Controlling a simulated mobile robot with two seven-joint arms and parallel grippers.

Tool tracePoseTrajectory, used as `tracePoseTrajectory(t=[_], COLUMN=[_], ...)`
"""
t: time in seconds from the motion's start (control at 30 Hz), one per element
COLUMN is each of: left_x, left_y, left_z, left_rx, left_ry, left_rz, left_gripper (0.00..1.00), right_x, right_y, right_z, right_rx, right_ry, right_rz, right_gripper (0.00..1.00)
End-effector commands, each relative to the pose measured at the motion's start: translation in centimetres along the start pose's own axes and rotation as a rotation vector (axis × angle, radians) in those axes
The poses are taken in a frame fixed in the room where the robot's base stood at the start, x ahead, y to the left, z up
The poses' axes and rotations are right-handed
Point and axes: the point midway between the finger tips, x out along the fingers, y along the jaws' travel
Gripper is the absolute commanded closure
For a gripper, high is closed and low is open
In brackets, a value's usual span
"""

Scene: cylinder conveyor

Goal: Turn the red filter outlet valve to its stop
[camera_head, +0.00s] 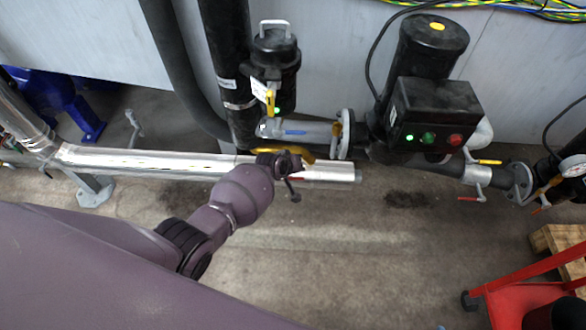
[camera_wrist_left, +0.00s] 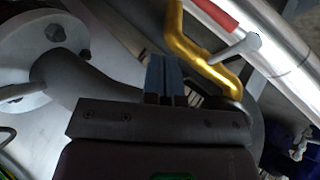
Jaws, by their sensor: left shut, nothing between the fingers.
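My left gripper (camera_head: 284,163) reaches in at the yellow bent handle (camera_head: 308,155), beside the silver horizontal pipe below the black filter canister (camera_head: 274,72). In the left wrist view its blue-grey fingers (camera_wrist_left: 165,72) are together and empty. There the gold-yellow bent handle (camera_wrist_left: 193,55) passes close to the right of the fingertips; I cannot tell if they touch. A red band (camera_wrist_left: 211,14) lies on the silver pipe behind it. I cannot tell which part is the red filter outlet valve; my wrist hides part of this area. My right gripper is not in view.
A black pump with a control box (camera_head: 436,115) stands to the right. Small red levers (camera_head: 468,199) and a yellow lever (camera_head: 489,162) sit on the right-hand piping. A red stand (camera_head: 528,285) and a wooden pallet (camera_head: 560,243) are at lower right. The middle floor is clear.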

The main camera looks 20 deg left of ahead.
Motion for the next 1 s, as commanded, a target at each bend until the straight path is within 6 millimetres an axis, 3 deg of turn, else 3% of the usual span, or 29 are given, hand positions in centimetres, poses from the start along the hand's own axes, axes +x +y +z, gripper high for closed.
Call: tracePoseTrajectory(t=[0.03, 0.1, 0.3, 0.7, 0.87, 1.0], left_x=[-1.4, -2.4, -4.3, -4.8, -5.9, -8.6], left_y=[1.0, 1.4, 1.9, 1.9, 0.5, -2.2], left_z=[-0.7, -0.6, -0.1, 0.5, 1.3, 3.2], left_rx=[0.001, 0.002, 0.000, 0.000, 0.028, 0.096], left_ry=[0.008, 0.008, 0.003, -0.002, 0.015, 0.053], left_rz=[0.006, 0.006, 0.002, -0.002, -0.011, -0.029], left_gripper=[1.00, 1.00, 1.00, 1.00, 1.00, 1.00], right_x=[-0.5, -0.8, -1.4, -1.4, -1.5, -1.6], right_y=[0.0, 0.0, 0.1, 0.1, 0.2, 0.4], right_z=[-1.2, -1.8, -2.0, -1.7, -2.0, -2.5], right_rx=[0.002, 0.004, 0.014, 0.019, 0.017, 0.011], right_ry=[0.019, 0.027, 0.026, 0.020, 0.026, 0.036], right_rz=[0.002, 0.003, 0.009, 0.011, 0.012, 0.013], right_gripper=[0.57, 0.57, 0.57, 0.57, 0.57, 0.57])
